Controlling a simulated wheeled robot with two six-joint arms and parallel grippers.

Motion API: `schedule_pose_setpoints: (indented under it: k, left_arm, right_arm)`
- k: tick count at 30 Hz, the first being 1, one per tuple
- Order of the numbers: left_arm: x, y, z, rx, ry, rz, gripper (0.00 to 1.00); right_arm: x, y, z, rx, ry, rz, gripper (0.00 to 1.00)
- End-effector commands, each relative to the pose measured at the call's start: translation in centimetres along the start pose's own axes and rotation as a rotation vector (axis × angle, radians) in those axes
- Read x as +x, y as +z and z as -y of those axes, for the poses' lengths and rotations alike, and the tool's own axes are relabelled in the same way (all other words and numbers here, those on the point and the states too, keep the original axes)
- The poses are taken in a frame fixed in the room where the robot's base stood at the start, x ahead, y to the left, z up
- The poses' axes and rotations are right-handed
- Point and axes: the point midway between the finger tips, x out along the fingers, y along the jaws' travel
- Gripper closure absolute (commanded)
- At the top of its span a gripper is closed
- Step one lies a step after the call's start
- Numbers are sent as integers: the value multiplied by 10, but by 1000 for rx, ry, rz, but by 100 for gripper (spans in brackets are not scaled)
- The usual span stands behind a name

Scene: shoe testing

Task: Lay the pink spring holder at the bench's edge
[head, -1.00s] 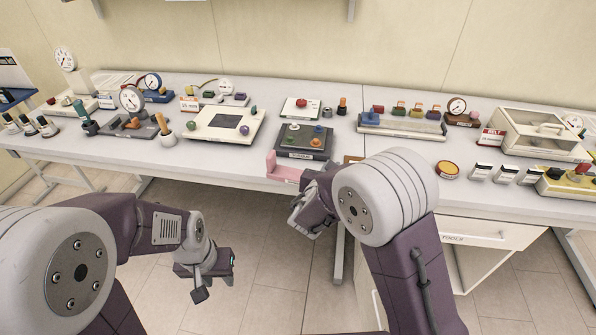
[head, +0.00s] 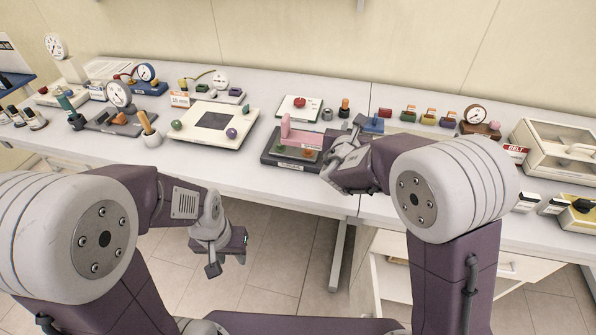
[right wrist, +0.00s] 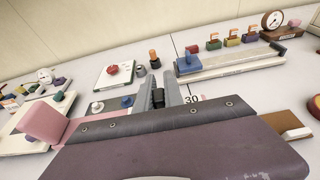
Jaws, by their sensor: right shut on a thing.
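The pink spring holder (head: 297,136) is an L-shaped piece with an upright block at its left end. In the head view it appears over the dark grey fixture (head: 271,159). My right gripper (head: 341,158) is shut on it near its right end. In the right wrist view the pink block (right wrist: 45,121) shows at the left, and my gripper's body hides much of the rest. Whether the holder touches the fixture cannot be told. My left gripper (head: 227,256) is empty and looks open, in front of and below the bench's front edge (head: 240,195).
A cream plate fixture (head: 189,144) stands left of the dark one. A white block with a red knob (head: 299,103) stands behind. A clear-topped box (head: 562,152) stands at the right. Bare bench top (head: 232,176) lies along the front.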

Motion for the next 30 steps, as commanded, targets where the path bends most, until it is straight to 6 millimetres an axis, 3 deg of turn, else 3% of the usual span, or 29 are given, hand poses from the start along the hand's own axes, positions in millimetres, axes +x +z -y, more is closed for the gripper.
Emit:
schedule_pose_setpoints:
  k: [5,18,25,30]
  left_arm:
    - [-1,0,0,0,0,0,64]
    - [-12,-1,0,0,0,0,64]
    - [-12,-1,0,0,0,0,64]
    - [-11,-1,0,0,0,0,64]
  right_arm:
    - [-1,-3,-4,-1,2,0,100]
    - [-38,-78,-91,-2,3,0,100]
    - [-40,-88,-98,1,-1,1,100]
    - [-31,-117,-97,-2,-2,-1,100]
